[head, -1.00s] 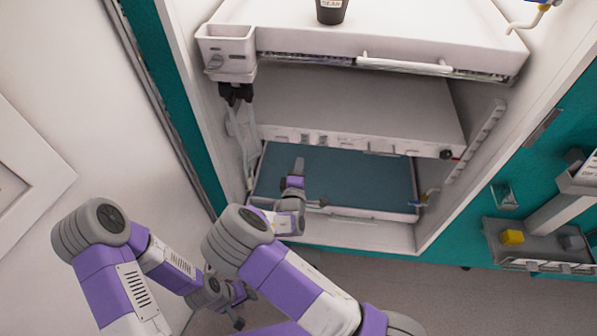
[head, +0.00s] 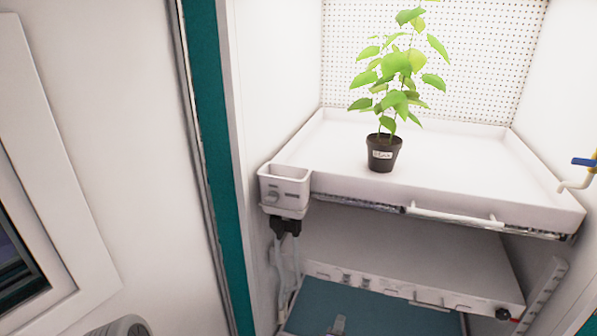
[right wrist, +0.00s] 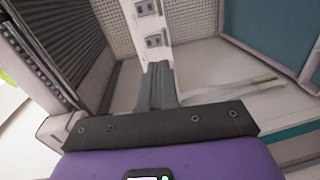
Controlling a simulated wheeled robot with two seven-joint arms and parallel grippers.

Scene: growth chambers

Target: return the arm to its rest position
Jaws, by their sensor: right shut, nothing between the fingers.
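The rest of my right arm is below the head view. My left gripper is out of view; only a rounded grey part of one of my arms shows at the bottom left.
A potted leafy plant (head: 384,152) stands on the white upper tray (head: 470,170), which has a front handle (head: 455,214). A small white box (head: 285,190) hangs at the tray's left corner. A lower shelf (head: 410,255) is beneath. A blue-handled valve (head: 583,161) is at right.

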